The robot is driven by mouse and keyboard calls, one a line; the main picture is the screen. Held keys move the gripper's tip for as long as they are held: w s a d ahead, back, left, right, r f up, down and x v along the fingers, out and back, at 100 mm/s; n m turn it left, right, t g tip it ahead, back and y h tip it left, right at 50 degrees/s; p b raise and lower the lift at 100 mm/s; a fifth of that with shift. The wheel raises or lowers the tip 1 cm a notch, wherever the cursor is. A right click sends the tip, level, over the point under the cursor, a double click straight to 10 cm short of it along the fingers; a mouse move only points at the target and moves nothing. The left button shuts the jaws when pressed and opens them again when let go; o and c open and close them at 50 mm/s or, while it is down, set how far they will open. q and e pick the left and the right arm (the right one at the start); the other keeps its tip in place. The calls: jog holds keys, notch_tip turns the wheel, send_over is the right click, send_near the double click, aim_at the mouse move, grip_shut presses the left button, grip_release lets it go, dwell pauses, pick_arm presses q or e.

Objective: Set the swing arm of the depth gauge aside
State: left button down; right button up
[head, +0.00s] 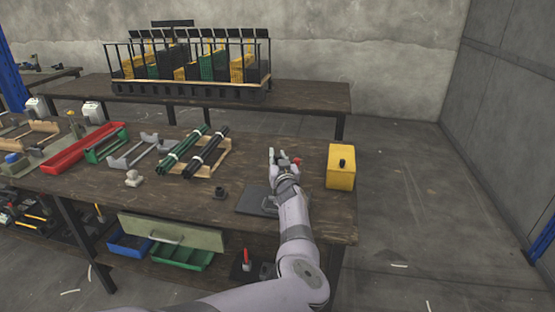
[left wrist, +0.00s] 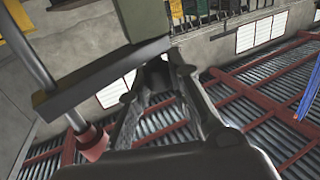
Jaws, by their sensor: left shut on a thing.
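My left gripper (head: 278,160) is above the right part of the near workbench, behind a dark flat plate (head: 257,202). Beside the fingers a grey-green block (left wrist: 112,30) with a dark bar (left wrist: 105,75) shows large. A metal post (left wrist: 40,62) with a red end (left wrist: 92,142) stands left of them. A red knob (head: 297,161) shows just right of my gripper in the head view. My right gripper is out of view.
A yellow box (head: 341,168) with a black knob stands close to the right of my gripper, near the bench's right edge. Dark rods (head: 206,152) on a wooden rack, a grey bracket (head: 134,150) and a red tray (head: 83,148) lie to the left. The bench (head: 160,205) has bare room in front.

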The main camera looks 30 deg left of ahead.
pick_arm(q)
jog(key=c, duration=1.7)
grip_release()
jog(key=shift+d, duration=0.1)
notch_tip(320, 180, up, 10)
jog(key=shift+f, duration=0.1)
